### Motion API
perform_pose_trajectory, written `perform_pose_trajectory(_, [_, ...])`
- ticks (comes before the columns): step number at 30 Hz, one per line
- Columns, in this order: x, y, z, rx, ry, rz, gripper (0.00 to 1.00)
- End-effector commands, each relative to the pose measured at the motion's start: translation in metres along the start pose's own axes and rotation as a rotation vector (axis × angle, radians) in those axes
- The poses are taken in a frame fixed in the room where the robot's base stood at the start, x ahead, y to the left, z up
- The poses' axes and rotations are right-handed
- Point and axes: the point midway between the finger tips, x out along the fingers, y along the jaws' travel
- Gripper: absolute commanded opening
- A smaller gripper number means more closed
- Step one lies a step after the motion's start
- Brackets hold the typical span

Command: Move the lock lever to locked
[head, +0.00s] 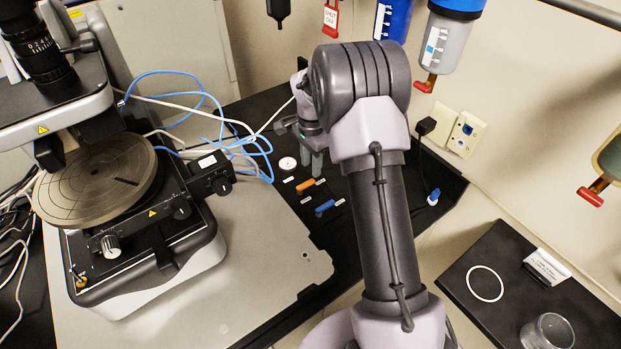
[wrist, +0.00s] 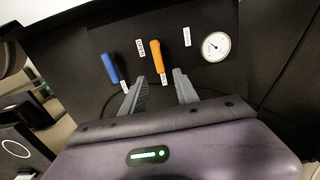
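An orange lever (head: 306,185) and a blue lever (head: 325,206) sit on the black panel, with small white labels at their ends. In the head view my gripper (head: 312,163) is beside the levers, partly behind my arm.
A round white dial (head: 288,163) is beside the orange lever; it also shows in the wrist view (wrist: 215,46). Blue and white cables (head: 240,145) lie left of the panel. The profiler stage (head: 95,180) stands left. A wall with filter housings (head: 447,45) is behind.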

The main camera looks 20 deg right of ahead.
Motion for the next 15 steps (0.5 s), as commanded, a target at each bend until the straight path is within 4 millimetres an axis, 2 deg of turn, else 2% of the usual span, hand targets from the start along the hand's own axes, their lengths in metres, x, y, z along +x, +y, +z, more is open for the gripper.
perform_pose_trajectory(1, [0.016,0.0,0.0,0.0,-0.001,0.002,0.36])
perform_pose_trajectory(6, [0.047,0.0,0.0,-0.001,-0.001,0.001,0.36])
perform_pose_trajectory(10, [0.057,0.0,0.0,-0.001,0.0,-0.001,0.36])
perform_pose_trajectory(15, [0.058,0.0,0.0,0.0,0.0,-0.002,0.36])
